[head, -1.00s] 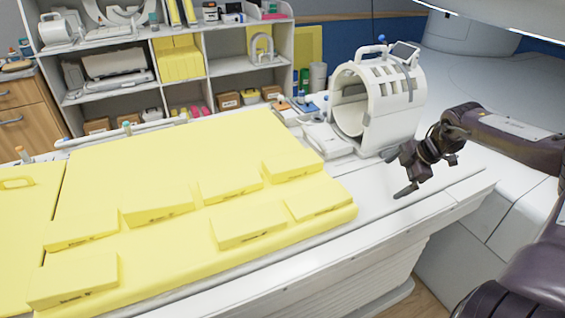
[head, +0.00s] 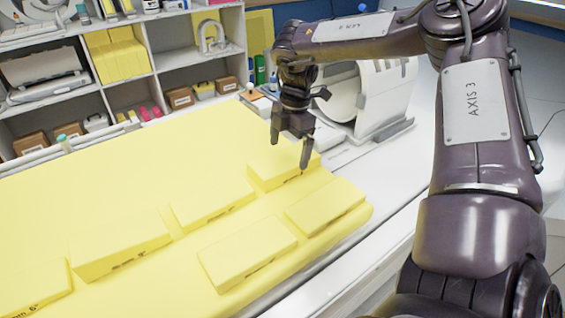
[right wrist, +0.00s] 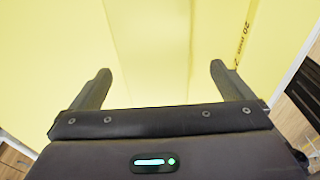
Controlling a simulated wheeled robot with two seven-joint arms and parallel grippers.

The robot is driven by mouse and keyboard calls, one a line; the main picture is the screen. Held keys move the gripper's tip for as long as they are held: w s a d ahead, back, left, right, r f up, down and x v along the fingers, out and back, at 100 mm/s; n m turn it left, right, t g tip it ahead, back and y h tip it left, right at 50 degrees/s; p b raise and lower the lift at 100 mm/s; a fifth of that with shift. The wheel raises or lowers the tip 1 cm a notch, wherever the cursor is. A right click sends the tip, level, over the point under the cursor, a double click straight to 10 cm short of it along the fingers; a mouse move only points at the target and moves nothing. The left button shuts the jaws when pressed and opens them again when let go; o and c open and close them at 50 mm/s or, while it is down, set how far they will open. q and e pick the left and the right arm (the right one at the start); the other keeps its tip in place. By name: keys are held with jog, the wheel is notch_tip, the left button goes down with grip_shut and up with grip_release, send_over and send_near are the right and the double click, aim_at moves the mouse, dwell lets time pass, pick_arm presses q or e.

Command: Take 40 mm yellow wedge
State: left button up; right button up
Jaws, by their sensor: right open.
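Several yellow foam wedges lie in two rows on a yellow mat (head: 150,165). They include a far right wedge (head: 268,176), a middle wedge (head: 212,205), a left wedge (head: 120,248), a front wedge (head: 248,252) and a front right wedge (head: 325,206). Their sizes are too small to read in the head view, so I cannot tell which is 40 mm. My right gripper (head: 291,152) is open and empty, pointing down over the far right wedge. In the right wrist view, its fingers (right wrist: 163,82) are apart above yellow surfaces, with a "20 mm" label at right. My left gripper is not in view.
A white coil (head: 375,95) stands on the table just behind my right gripper. White shelves (head: 150,75) with boxes and yellow pads stand behind the mat. The mat's middle is clear.

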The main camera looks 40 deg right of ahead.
aim_at(285, 158)
jog(key=f, duration=0.2)
jog(key=shift+w+a+f+p, duration=0.3)
jog(key=shift+w+a+p, duration=0.05)
jog(key=shift+f, duration=0.7)
jog(key=c, duration=1)
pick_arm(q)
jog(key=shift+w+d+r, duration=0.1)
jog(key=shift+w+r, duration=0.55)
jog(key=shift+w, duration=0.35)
